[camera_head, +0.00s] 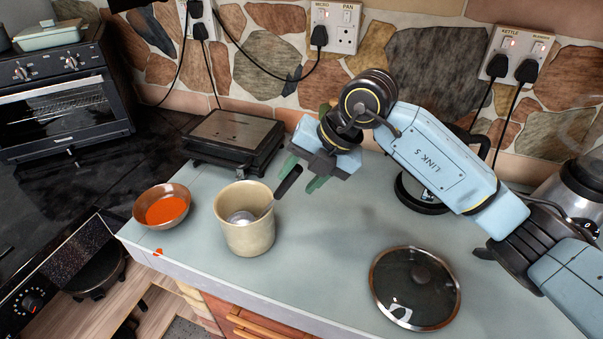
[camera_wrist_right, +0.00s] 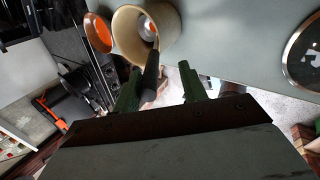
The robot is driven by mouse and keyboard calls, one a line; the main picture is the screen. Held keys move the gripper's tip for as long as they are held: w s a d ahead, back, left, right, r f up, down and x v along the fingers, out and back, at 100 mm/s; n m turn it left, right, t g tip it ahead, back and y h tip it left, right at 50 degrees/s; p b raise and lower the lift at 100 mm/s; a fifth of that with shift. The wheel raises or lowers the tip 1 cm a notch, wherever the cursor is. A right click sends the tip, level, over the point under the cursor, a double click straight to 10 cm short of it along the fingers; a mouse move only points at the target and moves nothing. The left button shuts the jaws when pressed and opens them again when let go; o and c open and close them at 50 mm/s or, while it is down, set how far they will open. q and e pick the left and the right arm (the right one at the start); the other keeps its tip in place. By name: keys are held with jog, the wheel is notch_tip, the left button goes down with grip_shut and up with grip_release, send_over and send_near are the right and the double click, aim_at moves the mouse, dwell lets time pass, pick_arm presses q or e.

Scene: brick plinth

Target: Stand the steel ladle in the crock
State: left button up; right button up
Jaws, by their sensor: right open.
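The cream crock (camera_head: 247,235) stands upright on the pale worktop, left of my right gripper. The steel ladle (camera_head: 289,181) has its bowl inside the crock, and its black-ended handle leans out over the right rim. My right gripper (camera_head: 303,174) is open at the handle's upper end. In the right wrist view, the handle (camera_wrist_right: 151,78) lies between the spread green fingers (camera_wrist_right: 160,88), nearer the left one, and the crock (camera_wrist_right: 127,40) is beyond. I cannot tell if a finger touches the handle. My left gripper is not in view.
A copper bowl of orange soup (camera_head: 150,191) stands left of the crock, with orange spots by the worktop edge. A flat black grill (camera_head: 235,130) is behind. A glass lid (camera_head: 415,290) lies at the front right. The worktop between crock and lid is clear.

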jog(key=shift+r, duration=0.15)
jog(key=b+v, duration=0.1)
jog(key=v, duration=1.2)
